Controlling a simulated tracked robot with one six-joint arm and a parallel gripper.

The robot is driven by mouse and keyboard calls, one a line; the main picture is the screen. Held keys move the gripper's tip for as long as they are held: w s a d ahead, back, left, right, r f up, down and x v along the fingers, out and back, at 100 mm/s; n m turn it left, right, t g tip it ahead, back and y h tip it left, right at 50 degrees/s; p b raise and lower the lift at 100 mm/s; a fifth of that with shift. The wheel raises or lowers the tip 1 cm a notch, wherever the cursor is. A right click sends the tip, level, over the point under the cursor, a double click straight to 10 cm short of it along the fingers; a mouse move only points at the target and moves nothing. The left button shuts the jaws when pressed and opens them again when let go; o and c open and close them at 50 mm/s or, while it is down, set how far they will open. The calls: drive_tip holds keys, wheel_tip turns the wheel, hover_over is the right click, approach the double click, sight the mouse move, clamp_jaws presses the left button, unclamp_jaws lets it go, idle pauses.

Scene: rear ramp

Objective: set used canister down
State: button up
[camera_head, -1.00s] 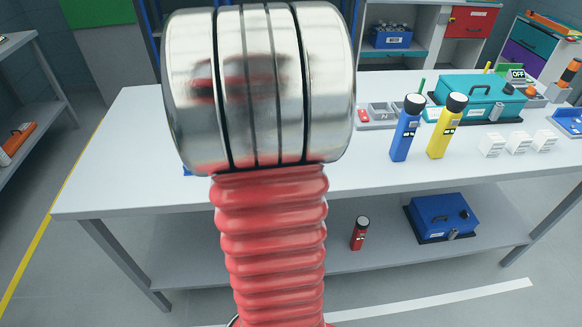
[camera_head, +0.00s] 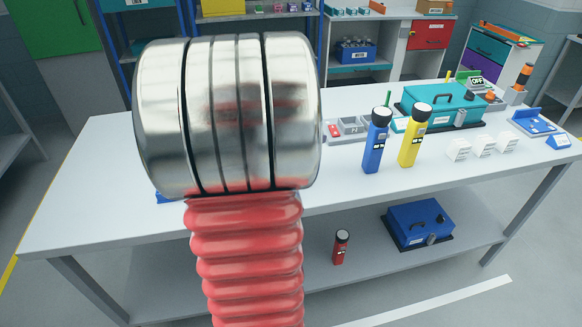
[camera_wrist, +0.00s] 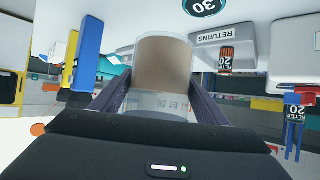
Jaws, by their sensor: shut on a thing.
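In the wrist view, my gripper (camera_wrist: 158,88) has its two dark fingers on either side of a canister (camera_wrist: 163,62). The canister has a brownish, cloudy body and a clear, pale lower part in the picture. My gripper is shut on it. In the head view my own arm stands in front of the left part of the white table (camera_head: 90,180), and neither gripper nor held canister shows there. A blue canister (camera_head: 376,145) and a yellow canister (camera_head: 411,140) stand upright on the table, right of my arm. They also show left of my gripper in the wrist view.
A teal case (camera_head: 440,105), a grey tray (camera_head: 350,125), white label blocks (camera_head: 483,146) and a blue holder (camera_head: 535,122) are on the table. A red canister (camera_head: 341,247) and a blue case (camera_head: 418,223) are on the lower shelf. A RETURNS label (camera_wrist: 227,38) shows in the wrist view.

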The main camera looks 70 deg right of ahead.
drive_tip(key=shift+f, duration=2.15)
drive_tip(key=shift+f, duration=1.85)
drive_tip(key=shift+f, duration=0.1)
drive_tip(key=o, duration=1.6)
drive_tip(key=shift+c, duration=0.2)
drive_tip(key=shift+v, duration=0.8)
drive_tip(key=v, duration=1)
drive_tip(key=shift+a, duration=0.2)
